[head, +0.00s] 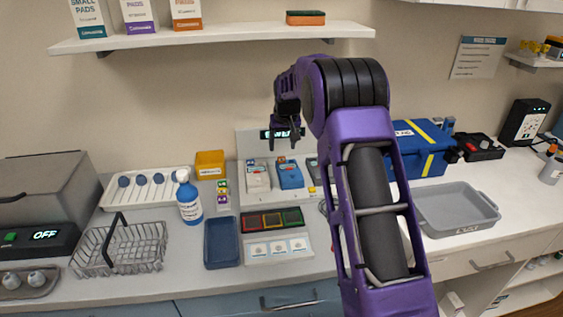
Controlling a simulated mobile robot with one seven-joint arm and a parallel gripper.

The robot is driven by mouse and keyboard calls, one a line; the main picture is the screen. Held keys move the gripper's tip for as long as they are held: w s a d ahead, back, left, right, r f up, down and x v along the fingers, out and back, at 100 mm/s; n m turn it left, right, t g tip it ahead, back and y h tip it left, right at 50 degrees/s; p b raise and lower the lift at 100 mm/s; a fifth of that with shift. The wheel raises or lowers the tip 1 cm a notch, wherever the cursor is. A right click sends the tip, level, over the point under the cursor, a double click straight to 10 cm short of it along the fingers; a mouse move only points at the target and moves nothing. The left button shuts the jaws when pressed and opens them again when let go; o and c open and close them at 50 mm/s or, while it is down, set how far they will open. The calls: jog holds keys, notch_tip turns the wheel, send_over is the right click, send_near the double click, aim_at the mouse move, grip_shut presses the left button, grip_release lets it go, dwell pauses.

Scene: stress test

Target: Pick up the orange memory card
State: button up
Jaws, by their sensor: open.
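My gripper (284,143) hangs open in the air above the counter, pointing down, in front of a small upright panel with a lit display. Below it stand a white device (257,179) and a blue device (290,176). A small orange piece (281,160) shows at the top of the blue device, under the gripper and apart from it. It may be the orange memory card, but it is too small to be sure. My arm hides the counter to the right of the devices.
A blue case (424,150) and an empty grey tub (468,218) are on the right. A shelf (210,37) runs above.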

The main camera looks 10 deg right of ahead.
aim_at(282, 157)
jog(key=shift+x, duration=3.2)
jog(key=shift+w+d, duration=0.1)
jog(key=shift+w, duration=0.05)
grip_shut()
